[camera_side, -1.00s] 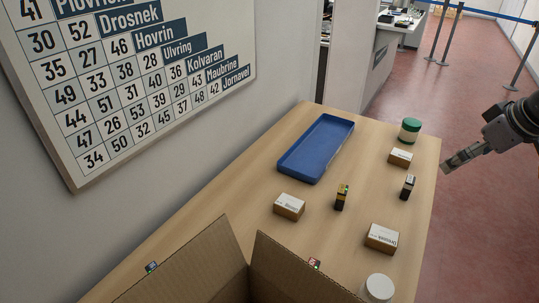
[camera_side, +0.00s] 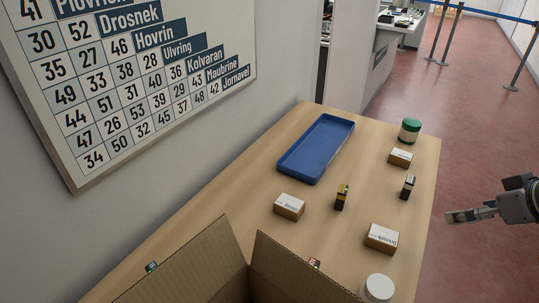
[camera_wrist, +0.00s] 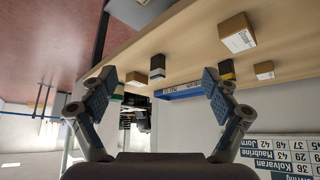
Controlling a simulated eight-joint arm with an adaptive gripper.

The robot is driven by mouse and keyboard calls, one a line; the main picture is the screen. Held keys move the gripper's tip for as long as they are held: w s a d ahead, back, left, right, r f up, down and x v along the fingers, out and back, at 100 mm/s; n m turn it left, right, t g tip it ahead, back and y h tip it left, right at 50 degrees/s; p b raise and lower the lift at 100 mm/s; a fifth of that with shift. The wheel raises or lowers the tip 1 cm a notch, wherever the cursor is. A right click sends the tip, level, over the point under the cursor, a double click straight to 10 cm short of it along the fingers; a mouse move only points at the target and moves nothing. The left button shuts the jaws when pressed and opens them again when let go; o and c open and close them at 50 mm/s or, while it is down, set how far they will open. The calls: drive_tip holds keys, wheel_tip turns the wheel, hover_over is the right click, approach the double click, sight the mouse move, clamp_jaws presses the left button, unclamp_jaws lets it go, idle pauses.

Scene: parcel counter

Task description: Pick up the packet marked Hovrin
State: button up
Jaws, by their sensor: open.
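Three brown packets with white labels lie on the table. One packet (camera_side: 381,238) near the front right reads Drosnek. Another packet (camera_side: 289,206) lies left of the middle, and a third packet (camera_side: 400,158) lies near the green-lidded jar. Their labels are too small to read, so I cannot tell which is marked Hovrin. In the wrist view, upside down, the packets show as a large one (camera_wrist: 237,33), a small one (camera_wrist: 264,70) and another (camera_wrist: 135,78). My gripper (camera_side: 456,216) is open and empty, off the table's right edge; its spread fingers show in the wrist view (camera_wrist: 157,92).
A blue tray (camera_side: 284,164) lies at the table's back left. Two small dark upright items (camera_side: 341,198) (camera_side: 407,188) stand among the packets. A green-lidded jar (camera_side: 409,131), a white-lidded container (camera_side: 379,287) and an open cardboard box (camera_side: 205,262) border the work area.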

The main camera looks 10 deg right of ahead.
drive_tip(key=w+d+r+n+g, duration=0.1)
drive_tip(key=w+r+n, duration=0.3)
drive_tip(key=w+n, duration=0.3)
drive_tip(key=n+g+h, duration=0.3)
drive_tip(key=n, duration=1.6)
hover_over(402, 155)
drive_tip(key=s+a, duration=0.2)
drive_tip(key=a, duration=0.1)
wheel_tip(402, 155, down, 4)
drive_tip(key=x, duration=1)
drive_tip(key=shift+s+d+f, duration=0.15)
drive_tip(key=shift+s+d, duration=0.05)
drive_tip(key=shift+s, duration=0.05)
drive_tip(key=c, duration=1.3)
